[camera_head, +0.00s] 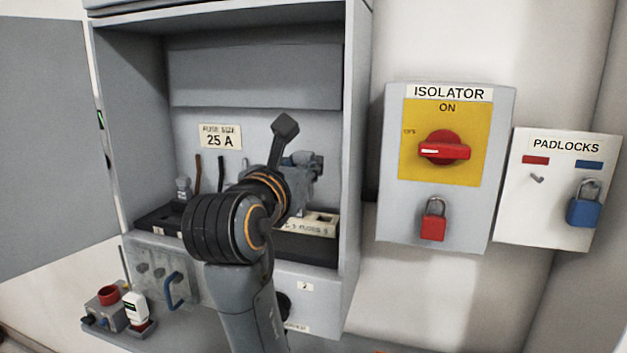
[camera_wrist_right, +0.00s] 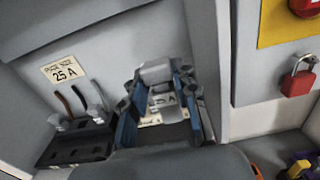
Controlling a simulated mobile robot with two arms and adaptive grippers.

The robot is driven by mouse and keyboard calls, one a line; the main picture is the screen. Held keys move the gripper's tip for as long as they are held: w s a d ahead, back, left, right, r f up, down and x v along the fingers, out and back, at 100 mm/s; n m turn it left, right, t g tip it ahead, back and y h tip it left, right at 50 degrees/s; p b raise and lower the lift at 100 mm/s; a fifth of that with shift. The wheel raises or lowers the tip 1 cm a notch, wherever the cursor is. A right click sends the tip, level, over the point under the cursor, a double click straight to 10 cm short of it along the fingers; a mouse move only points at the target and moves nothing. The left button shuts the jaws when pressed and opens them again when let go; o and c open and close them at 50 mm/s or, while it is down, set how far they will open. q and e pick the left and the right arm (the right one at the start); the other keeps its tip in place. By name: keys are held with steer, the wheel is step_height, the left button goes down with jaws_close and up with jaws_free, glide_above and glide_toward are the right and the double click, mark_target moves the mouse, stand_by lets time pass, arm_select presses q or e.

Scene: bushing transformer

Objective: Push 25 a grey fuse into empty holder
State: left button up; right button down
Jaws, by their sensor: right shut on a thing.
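My right gripper (camera_wrist_right: 162,95) is shut on a grey fuse (camera_wrist_right: 157,72). The fuse sits between its blue-edged fingers, with "A" lettering partly visible. In the head view, my right gripper (camera_head: 304,166) is inside the open grey cabinet, right of the "25 A" label (camera_head: 221,136), and my wrist hides much of the holder row. A black holder block (camera_wrist_right: 75,147) at left in the wrist view carries upright grey parts; its left end also shows in the head view (camera_head: 158,222). Whether the held fuse touches a holder cannot be told. My left gripper is not in view.
The cabinet door (camera_head: 50,140) stands open at left. An isolator (camera_head: 445,165) reading ON, with a red padlock (camera_head: 433,220), is on the right wall. A padlocks board (camera_head: 520,215) holds a blue padlock (camera_head: 583,210). Small items (camera_head: 108,294) stand on the shelf below.

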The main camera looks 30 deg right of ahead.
steer(key=shift+s+a+r, duration=0.45)
steer(key=shift+a, duration=0.1)
steer(key=shift+s+a+r+p, duration=0.1)
steer(key=shift+r+p, duration=0.2)
step_height(320, 180, up, 4)
steer(key=p, duration=0.5)
